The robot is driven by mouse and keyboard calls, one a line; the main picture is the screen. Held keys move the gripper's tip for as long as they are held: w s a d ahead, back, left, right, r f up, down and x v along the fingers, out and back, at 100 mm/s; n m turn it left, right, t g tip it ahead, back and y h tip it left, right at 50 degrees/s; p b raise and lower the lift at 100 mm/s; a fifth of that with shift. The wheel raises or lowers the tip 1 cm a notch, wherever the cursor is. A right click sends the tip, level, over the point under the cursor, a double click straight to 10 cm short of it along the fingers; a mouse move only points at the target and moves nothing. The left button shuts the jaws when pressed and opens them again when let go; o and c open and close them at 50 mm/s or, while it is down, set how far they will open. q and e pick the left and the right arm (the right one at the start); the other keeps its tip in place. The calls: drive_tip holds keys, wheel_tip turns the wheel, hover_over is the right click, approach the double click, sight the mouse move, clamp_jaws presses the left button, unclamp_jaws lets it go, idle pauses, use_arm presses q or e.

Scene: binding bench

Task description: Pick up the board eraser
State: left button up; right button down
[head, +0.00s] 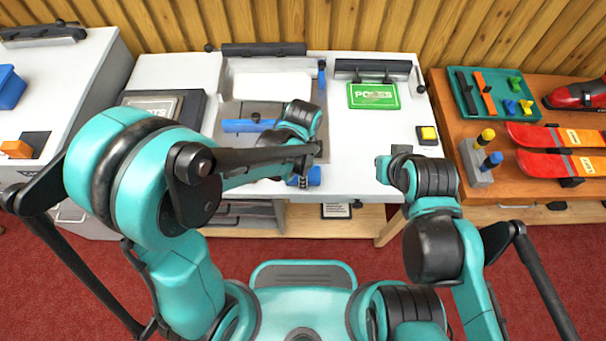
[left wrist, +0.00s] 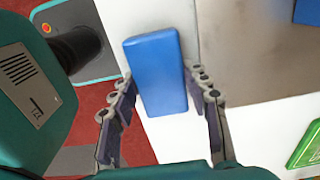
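A blue rectangular block, which looks like the board eraser (left wrist: 155,70), lies near the bench's front edge. In the head view its blue side (head: 314,176) shows partly behind my left gripper (head: 301,182). In the left wrist view my left gripper (left wrist: 160,78) is open, with one finger on each side of the block. The fingertips are close to its long sides, and I cannot tell whether they touch.
On the white bench (head: 350,125) are a green card (head: 373,96), a yellow button (head: 427,134) and a recessed tray with a blue item (head: 246,125). A wooden bench (head: 520,197) with skis (head: 560,136) stands right. The bench centre right is clear.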

use_arm(q)
drive_tip(key=shift+r+p, duration=0.3)
drive_tip(key=shift+r, duration=0.2)
drive_tip(key=r+p, duration=0.1)
drive_tip(key=r, duration=0.1)
drive_tip(key=r+p, duration=0.1)
drive_tip(key=r, duration=0.1)
drive_tip(key=shift+s+d, duration=0.1)
drive_tip(key=shift+d, duration=0.1)
drive_tip(key=s+d+r+p, duration=0.3)
drive_tip(key=s+d+r, duration=0.2)
drive_tip(key=d, duration=0.4)
drive_tip(key=shift+s+d+r, duration=0.35)
drive_tip(key=shift+r, duration=0.15)
